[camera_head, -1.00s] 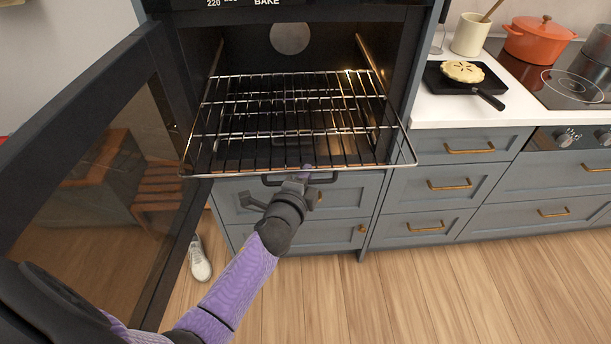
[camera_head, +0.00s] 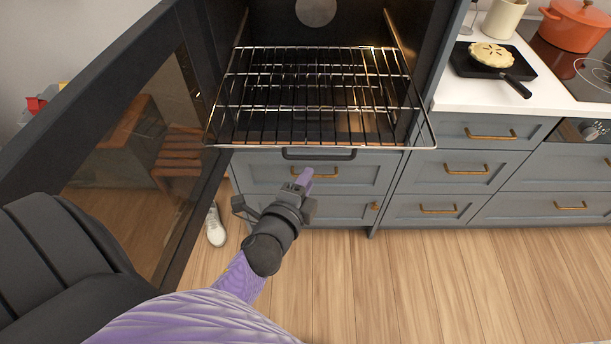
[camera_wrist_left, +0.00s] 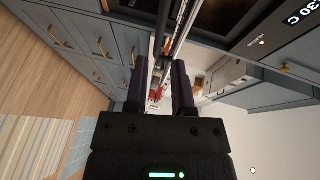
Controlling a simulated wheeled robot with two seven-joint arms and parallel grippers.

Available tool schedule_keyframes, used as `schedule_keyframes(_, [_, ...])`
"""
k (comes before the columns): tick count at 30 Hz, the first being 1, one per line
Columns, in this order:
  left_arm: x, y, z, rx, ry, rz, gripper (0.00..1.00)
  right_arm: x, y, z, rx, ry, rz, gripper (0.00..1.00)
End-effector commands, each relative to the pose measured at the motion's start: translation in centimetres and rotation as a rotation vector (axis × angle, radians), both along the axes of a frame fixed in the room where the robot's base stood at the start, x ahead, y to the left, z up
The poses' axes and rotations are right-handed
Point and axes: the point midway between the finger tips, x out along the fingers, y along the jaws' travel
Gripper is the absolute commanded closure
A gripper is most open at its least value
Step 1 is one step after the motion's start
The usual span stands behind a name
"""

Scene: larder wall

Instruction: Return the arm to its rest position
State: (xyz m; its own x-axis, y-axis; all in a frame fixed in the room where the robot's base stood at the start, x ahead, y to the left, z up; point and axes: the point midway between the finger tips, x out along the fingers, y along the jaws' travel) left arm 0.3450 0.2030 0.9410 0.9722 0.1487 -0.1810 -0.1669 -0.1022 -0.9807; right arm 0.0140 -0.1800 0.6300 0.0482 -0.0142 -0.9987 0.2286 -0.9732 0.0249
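My left gripper (camera_head: 303,179) is in front of the lower drawers, below the front edge of the pulled-out oven rack (camera_head: 222,147). A gap shows between it and the rack. In the left wrist view the two dark fingers of the left gripper (camera_wrist_left: 158,78) stand apart with nothing held between them. My purple left arm runs down to the bottom of the head view. My right gripper is not in view.
The oven door (camera_head: 105,100) stands open on the left, close to my arm. A pie (camera_head: 491,55) sits in a black pan (camera_head: 514,81) on the white counter (camera_head: 480,98). An orange pot (camera_head: 573,27) stands behind. The wooden floor (camera_head: 450,285) at right is clear.

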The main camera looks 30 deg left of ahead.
Motion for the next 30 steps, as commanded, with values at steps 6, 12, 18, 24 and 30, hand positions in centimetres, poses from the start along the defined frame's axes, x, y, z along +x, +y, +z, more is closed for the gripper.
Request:
schedule_keyframes(6, [0.0, 0.0, 0.0, 0.000, 0.000, 0.000, 0.69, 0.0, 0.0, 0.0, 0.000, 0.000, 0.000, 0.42])
schedule_keyframes(12, [-0.1, -0.1, -0.7, -0.017, 0.015, -0.001, 0.69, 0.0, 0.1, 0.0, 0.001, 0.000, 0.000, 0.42])
schedule_keyframes(18, [-5.6, -2.4, -14.3, -0.414, 0.371, 0.088, 0.69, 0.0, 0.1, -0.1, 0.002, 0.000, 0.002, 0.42])
schedule_keyframes(24, [-20.7, -3.6, -27.6, -0.821, 0.837, 0.483, 0.69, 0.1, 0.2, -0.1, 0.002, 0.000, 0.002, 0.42])
schedule_keyframes(30, [-31.5, -2.6, -30.9, -0.941, 1.035, 0.843, 0.69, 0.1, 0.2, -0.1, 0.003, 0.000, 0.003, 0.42])
